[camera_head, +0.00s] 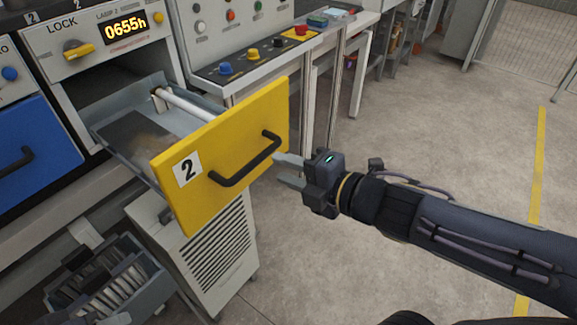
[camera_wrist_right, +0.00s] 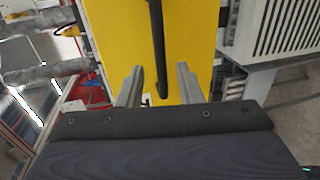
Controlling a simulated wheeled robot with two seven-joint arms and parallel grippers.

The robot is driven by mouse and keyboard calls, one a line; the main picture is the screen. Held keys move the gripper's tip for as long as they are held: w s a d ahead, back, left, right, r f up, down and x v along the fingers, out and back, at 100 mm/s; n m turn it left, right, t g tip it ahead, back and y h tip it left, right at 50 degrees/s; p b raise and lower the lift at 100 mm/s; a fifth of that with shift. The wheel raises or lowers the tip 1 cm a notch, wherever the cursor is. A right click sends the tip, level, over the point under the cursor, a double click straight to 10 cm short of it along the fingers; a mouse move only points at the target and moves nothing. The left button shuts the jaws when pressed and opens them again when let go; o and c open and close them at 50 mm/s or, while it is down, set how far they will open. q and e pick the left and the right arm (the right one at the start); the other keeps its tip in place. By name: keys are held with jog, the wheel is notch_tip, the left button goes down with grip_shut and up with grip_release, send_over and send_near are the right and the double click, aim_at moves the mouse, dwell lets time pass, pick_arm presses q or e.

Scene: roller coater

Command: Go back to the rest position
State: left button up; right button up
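My right gripper (camera_head: 283,172) is open and empty, just right of the yellow drawer front (camera_head: 215,160) marked 2. In the right wrist view its two fingers (camera_wrist_right: 158,85) are apart, with the drawer's black handle (camera_wrist_right: 158,50) showing between and beyond them. In the head view the handle (camera_head: 245,162) is apart from the fingertips. The drawer is pulled out, and its grey tray (camera_head: 110,105) holds a roller (camera_head: 185,103).
A blue drawer front (camera_head: 35,155) is at the left. A control panel (camera_head: 260,60) with coloured knobs stands behind. A white vented cabinet (camera_head: 215,255) and a grey rack (camera_head: 110,280) are below. The floor (camera_head: 420,110) at the right is clear.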

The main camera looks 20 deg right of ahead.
jog(key=s+d+f+m+g+h, duration=0.1)
jog(key=s+d+f+m+h, duration=0.2)
jog(key=d+m, duration=0.45)
jog(key=s+d+f+m+g+h, duration=0.25)
jog(key=d+m+h, duration=0.2)
jog(key=m, duration=0.65)
jog(key=s+a+f+m+g+y, duration=0.2)
jog(key=s+a+f+m+g, duration=0.1)
jog(key=s+m, duration=0.5)
jog(key=a+g, duration=0.1)
jog(key=a, duration=0.1)
jog(key=shift+s+a+f, duration=0.3)
